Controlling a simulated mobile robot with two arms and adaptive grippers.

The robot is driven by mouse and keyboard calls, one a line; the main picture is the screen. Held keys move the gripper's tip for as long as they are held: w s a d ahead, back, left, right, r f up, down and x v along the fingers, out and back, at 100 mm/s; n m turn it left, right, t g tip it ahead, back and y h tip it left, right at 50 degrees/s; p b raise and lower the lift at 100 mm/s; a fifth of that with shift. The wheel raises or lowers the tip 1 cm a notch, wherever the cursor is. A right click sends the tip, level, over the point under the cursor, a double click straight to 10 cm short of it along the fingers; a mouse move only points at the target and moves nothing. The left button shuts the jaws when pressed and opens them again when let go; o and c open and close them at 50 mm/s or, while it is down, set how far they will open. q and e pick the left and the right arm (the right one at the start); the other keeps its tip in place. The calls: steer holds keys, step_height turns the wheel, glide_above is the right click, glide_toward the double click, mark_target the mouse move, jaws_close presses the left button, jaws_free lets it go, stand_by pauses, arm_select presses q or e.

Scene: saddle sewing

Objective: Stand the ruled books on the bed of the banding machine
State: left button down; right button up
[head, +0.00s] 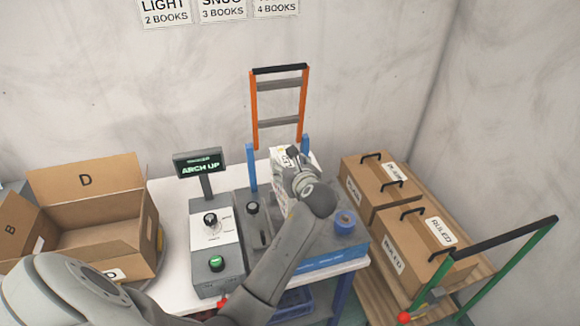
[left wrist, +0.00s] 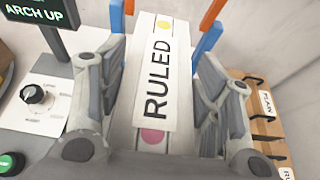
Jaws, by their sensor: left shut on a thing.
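My left gripper (head: 296,160) is shut on a white book (head: 278,172) above the bed of the banding machine (head: 322,232). In the left wrist view the book (left wrist: 157,84) sits between both fingers, its face reading RULED, with a yellow dot and a pink dot. Whether it touches the bed is hidden by my arm. The machine's orange arch (head: 279,94) with blue lower posts stands raised behind the bed. The display (head: 199,163) reads ARCH UP. My right gripper is not in view.
A control box (head: 211,250) with a dial and green button stands left of the bed. An open carton marked D (head: 88,182) is further left. Cartons with black handles, one labelled RULED (head: 418,241), sit on a wooden cart with a green rail (head: 520,262) at right.

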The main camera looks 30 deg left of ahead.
arm_select(q)
steer(key=shift+w+a+r, duration=0.15)
steer(key=shift+w+r, duration=0.05)
steer(key=shift+r, duration=0.1)
steer(key=shift+s+d+r, duration=0.3)
steer(key=shift+s+d, duration=0.1)
steer(key=shift+d, duration=0.05)
steer(key=shift+w+a+f, duration=0.1)
steer(key=shift+a+f, duration=0.1)
steer(key=shift+f, duration=0.65)
steer(key=shift+f+b, duration=0.4)
steer(key=shift+f, duration=0.25)
steer(key=shift+f+b, duration=1.05)
steer(key=shift+f, duration=2.05)
steer(key=shift+f+b, duration=0.3)
steer(key=shift+f, duration=0.45)
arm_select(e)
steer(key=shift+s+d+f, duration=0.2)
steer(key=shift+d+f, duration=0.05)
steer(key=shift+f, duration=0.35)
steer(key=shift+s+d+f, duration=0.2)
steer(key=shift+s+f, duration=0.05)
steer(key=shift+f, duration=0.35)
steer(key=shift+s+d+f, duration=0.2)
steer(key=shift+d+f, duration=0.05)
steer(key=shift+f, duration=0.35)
